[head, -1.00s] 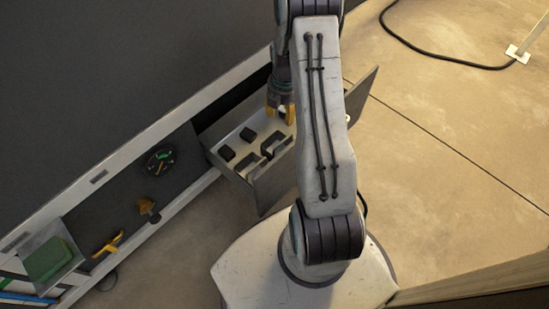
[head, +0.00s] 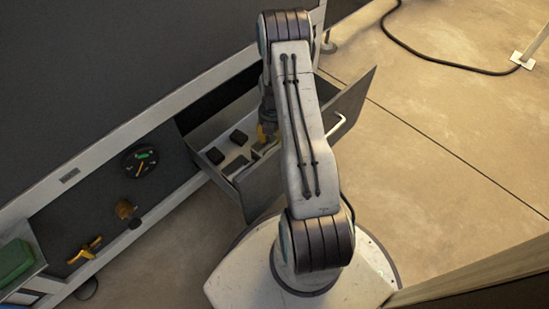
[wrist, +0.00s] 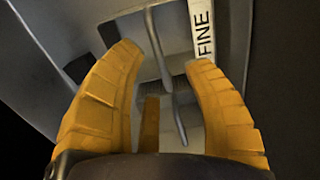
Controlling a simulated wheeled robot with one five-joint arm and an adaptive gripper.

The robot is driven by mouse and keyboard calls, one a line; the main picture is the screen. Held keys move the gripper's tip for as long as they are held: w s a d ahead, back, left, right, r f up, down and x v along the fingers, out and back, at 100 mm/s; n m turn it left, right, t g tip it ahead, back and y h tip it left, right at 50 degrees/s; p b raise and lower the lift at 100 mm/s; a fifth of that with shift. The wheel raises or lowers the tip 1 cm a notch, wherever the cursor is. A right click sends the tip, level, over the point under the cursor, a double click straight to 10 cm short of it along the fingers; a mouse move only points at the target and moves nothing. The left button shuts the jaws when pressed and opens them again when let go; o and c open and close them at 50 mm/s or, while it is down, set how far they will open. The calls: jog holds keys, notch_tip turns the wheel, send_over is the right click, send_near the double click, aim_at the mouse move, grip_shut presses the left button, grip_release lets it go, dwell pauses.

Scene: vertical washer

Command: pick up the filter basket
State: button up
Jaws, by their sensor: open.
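My gripper (head: 262,135) is low over the open drawer (head: 245,185) in the head view, partly hidden by my arm. In the wrist view its two yellow fingers (wrist: 163,62) are open, with a dark grey upright piece (wrist: 160,45) between them. This piece looks like a handle or divider of the filter basket, but I cannot tell for sure. A white label reading FINE (wrist: 203,30) lies by the right fingertip. Pale compartment floors show below. No contact between fingers and the grey piece is clear.
Black blocks (head: 215,156) sit in the drawer left of my gripper. The drawer front has a pale handle (head: 337,125). A gauge (head: 140,161), a brown knob (head: 126,209) and a yellow valve handle (head: 85,250) are on the machine's panel. A green box (head: 14,262) is at far left.

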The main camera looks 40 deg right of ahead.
notch_tip(320, 180, down, 4)
jog(key=shift+w+d+f+b, duration=0.1)
jog(key=shift+w+d+b, duration=0.05)
jog(key=shift+b, duration=0.7)
jog(key=shift+c, duration=0.3)
grip_shut()
